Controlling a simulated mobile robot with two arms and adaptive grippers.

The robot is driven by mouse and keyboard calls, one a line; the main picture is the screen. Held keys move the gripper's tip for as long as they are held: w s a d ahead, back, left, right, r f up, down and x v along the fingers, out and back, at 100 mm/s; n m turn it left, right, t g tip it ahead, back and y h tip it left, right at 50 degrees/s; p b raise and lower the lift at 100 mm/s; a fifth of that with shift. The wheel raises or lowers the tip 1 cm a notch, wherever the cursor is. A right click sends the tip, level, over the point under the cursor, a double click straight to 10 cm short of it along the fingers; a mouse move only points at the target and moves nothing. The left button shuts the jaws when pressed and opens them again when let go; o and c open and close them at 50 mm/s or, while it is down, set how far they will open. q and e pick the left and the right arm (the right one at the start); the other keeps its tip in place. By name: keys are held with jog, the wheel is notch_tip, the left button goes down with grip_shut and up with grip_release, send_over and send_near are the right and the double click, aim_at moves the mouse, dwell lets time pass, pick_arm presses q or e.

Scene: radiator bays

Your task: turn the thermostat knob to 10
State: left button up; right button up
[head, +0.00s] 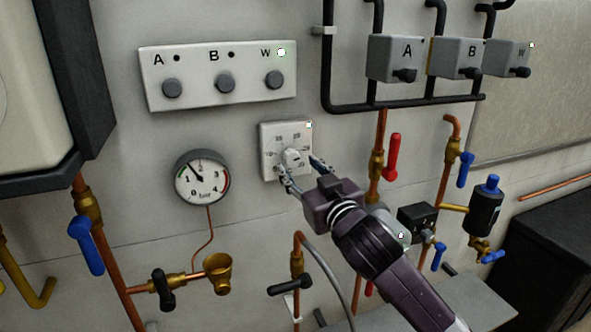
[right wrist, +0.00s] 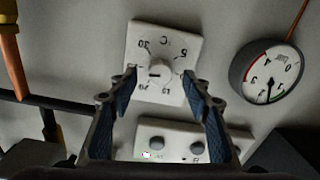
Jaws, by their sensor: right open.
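The thermostat is a white square plate (head: 270,136) with a number scale and a round white knob (head: 291,157) at its middle. In the right wrist view the plate (right wrist: 140,45) appears turned over, with the knob (right wrist: 162,70) between the finger tips. A short dark mark shows on the knob, but I cannot tell which number it points to. My right gripper (head: 301,167) is open, its fingers at the plate's lower edge and right side in the head view. It also shows in the right wrist view (right wrist: 165,84), with no contact visible. My left gripper is not in view.
A panel (head: 219,100) with buttons A, B and W is above; its W light is lit. A pressure gauge (head: 202,178) is at left. A copper pipe with a red lever (head: 392,158) is right of the thermostat. Black pipes and switch boxes (head: 395,58) are at upper right.

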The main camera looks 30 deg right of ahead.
aim_at(294, 161)
jog(key=shift+p+x, duration=0.3)
jog(key=shift+x, duration=1.3)
jog(key=shift+c, duration=0.6)
jog(key=c, duration=1)
